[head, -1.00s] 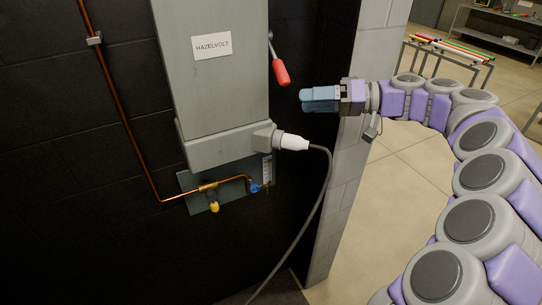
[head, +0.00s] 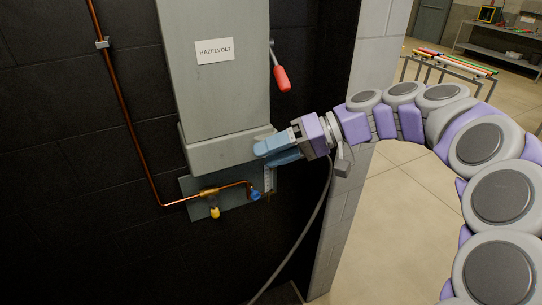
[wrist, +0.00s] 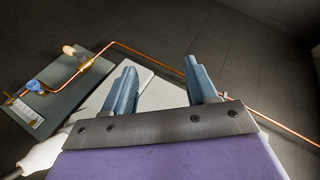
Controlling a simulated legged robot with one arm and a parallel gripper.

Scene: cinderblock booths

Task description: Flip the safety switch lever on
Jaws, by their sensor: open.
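The safety switch lever (head: 281,77) has a red grip and hangs downward on the right side of the grey box labelled HAZELVOLT (head: 218,100). My gripper (head: 268,152) is below the lever, in front of the box's lower right corner, apart from the lever. Its blue fingers are open, and no object shows between them in the wrist view (wrist: 162,85). The white plug (wrist: 40,152) shows at the lower left in the wrist view; in the head view my gripper hides it. The lever is not in the wrist view.
A copper pipe (head: 124,120) runs down the dark block wall to a valve with yellow and blue handles on a grey plate (head: 231,203). A grey cable (head: 312,224) hangs below my gripper. A pale wall edge (head: 350,190) stands at right. A rack of coloured rods is behind.

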